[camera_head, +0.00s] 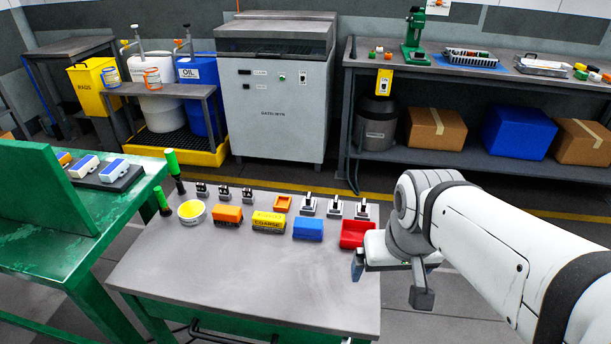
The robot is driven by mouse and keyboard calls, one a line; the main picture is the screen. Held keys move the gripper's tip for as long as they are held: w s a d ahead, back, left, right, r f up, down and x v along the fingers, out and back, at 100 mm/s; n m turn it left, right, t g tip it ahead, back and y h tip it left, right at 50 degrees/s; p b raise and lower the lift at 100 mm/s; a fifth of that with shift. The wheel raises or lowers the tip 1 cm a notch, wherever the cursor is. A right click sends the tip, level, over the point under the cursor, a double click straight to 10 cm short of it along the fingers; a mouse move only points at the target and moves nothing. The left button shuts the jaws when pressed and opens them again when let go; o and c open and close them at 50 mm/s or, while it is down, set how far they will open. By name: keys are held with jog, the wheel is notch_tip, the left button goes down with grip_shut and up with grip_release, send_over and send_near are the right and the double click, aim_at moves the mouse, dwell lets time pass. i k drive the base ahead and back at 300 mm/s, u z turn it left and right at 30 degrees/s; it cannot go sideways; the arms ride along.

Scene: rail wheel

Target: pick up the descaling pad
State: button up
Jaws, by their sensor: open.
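Several pad-like blocks stand in a row on the grey-topped table (240,285): an orange block (227,214), a yellow block (269,222) with lettering that looks like "COARSE", and a blue block (308,228). No label that I can read names the descaling pad, so I cannot tell for certain which block it is. My gripper (392,280) is open at the table's right edge, right of and nearer than the red tray (354,236). It seems empty and is apart from the blocks.
Behind the blocks stand several small metal fixtures (309,205) and a small orange tray (282,203). A round tub with yellow contents (191,211) and green-handled tools (174,170) stand at the left. The table's front is clear. A green bench (100,240) adjoins at left.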

aim_at(307, 228)
jog(key=u, duration=0.15)
jog(key=k, duration=0.5)
jog(key=z, duration=2.25)
jog(key=k, duration=1.25)
jog(key=u, duration=1.65)
jog(key=i, duration=1.05)
jog(key=u, duration=0.05)
